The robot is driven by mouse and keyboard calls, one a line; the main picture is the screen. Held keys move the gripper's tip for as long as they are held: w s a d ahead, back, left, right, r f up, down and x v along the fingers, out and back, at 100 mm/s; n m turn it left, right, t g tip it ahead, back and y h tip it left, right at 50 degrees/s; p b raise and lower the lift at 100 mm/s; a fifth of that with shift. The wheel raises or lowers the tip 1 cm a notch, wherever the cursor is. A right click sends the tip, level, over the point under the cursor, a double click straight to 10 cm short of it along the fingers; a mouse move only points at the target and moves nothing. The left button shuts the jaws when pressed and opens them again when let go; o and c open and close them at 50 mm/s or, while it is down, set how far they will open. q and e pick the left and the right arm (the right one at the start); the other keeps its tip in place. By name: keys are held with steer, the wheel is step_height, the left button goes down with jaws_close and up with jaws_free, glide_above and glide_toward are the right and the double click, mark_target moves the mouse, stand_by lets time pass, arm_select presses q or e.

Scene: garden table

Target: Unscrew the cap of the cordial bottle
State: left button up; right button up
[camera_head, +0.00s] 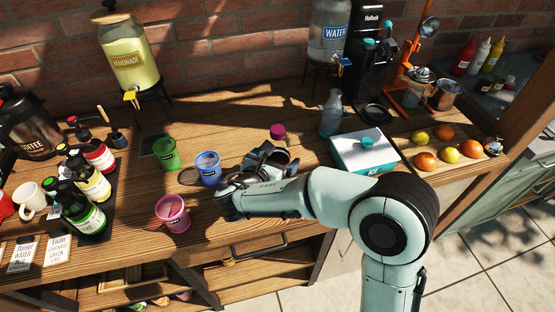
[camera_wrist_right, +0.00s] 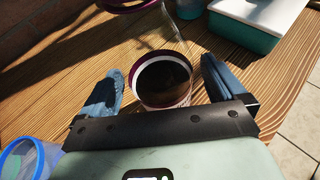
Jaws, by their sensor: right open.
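My right gripper (camera_head: 262,166) is low over the middle of the table. In the right wrist view its two blue fingers (camera_wrist_right: 164,88) stand apart, on either side of a round, wide-mouthed thing (camera_wrist_right: 163,83) with a maroon and white rim and a dark middle; I cannot tell whether they touch it. In the head view the gripper partly hides this thing. Which object is the cordial bottle is not clear. A clear bottle (camera_head: 331,115) stands upright behind. Labelled red (camera_head: 99,155), yellow (camera_head: 93,182) and green (camera_head: 88,215) bottles stand at left. My left gripper is not visible.
Blue (camera_head: 208,170), green (camera_head: 167,153) and pink (camera_head: 172,215) cups stand left of the gripper. A small magenta item (camera_head: 277,131) lies behind it. A white-lidded ice box (camera_head: 364,151) and fruit (camera_head: 450,155) are at right. The back middle of the table is fairly clear.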

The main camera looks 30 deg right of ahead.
steer(key=shift+w+d+f, duration=0.2)
steer(key=shift+w+d, duration=0.15)
steer(key=shift+d, duration=0.15)
steer(key=c, duration=1.4)
steer(key=shift+r, duration=0.1)
arm_select(q)
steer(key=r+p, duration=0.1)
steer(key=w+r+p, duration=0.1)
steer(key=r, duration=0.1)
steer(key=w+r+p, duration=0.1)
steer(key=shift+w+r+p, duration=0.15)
steer(key=shift+p, duration=0.15)
arm_select(e)
step_height(320, 180, up, 20)
steer(key=shift+f, duration=0.1)
steer(key=o, duration=0.9)
steer(key=c, duration=1)
